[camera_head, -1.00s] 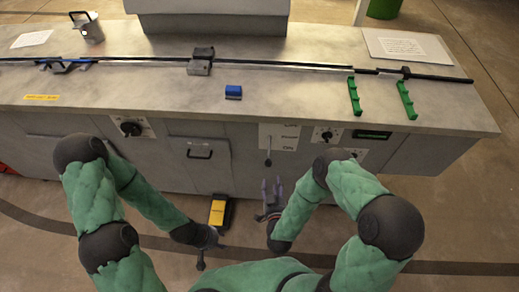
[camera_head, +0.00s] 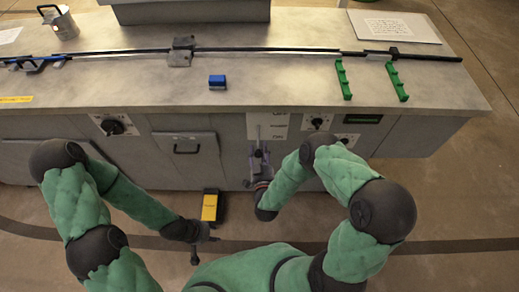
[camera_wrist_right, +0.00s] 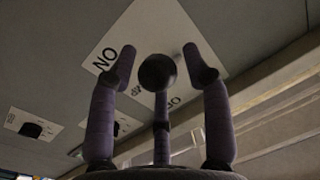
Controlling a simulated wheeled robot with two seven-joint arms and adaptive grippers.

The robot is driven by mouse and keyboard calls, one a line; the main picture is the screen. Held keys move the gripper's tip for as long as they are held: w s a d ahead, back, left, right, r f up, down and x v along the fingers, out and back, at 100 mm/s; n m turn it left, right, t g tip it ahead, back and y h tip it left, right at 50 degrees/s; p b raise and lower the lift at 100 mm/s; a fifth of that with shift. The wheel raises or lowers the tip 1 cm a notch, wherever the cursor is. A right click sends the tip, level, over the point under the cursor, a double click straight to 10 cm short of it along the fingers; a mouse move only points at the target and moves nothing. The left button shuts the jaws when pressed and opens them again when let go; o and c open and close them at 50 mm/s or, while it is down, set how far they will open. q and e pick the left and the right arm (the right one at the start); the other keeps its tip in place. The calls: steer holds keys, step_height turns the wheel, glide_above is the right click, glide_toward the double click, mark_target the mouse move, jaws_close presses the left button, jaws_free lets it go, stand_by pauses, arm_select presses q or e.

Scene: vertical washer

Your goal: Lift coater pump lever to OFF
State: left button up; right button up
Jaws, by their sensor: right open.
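The pump lever ends in a dark round knob (camera_head: 258,153) and hangs low on its white OFF/ON plate (camera_head: 267,125), by the ON end, on the cabinet front.
A dial (camera_head: 317,123) and a small dark display (camera_head: 363,118) are right of the lever plate. A handled panel (camera_head: 187,147) and another dial (camera_head: 113,127) are to its left. A yellow-topped block (camera_head: 209,207) is on the floor. The countertop (camera_head: 120,85) overhangs above.

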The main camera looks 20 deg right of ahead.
steer(key=shift+w+d, duration=0.1)
steer(key=shift+w, duration=0.7)
steer(key=shift+c, duration=0.2)
jaws_close()
steer(key=r+g+p, duration=0.2)
steer(key=g+p, duration=0.1)
steer(key=p, duration=0.3)
steer(key=r+g+y+p, duration=0.1)
steer(key=r+g+p, duration=0.2)
steer(key=p, duration=0.3)
steer(key=r+g+y+p, duration=0.1)
steer(key=r+g+p, duration=0.1)
steer(key=p, duration=0.4)
steer(key=shift+s+r+m+g+p, duration=0.25)
steer(key=shift+s+m+g+p, duration=0.05)
steer(key=shift+g+p, duration=0.1)
steer(key=shift+w+r+g+p, duration=0.15)
steer(key=shift+r+g+p, duration=0.25)
steer(key=shift+g+p, duration=0.5)
steer(key=shift+w+r+p, duration=0.3)
steer(key=shift+p, duration=0.15)
steer(key=shift+d+r, duration=0.1)
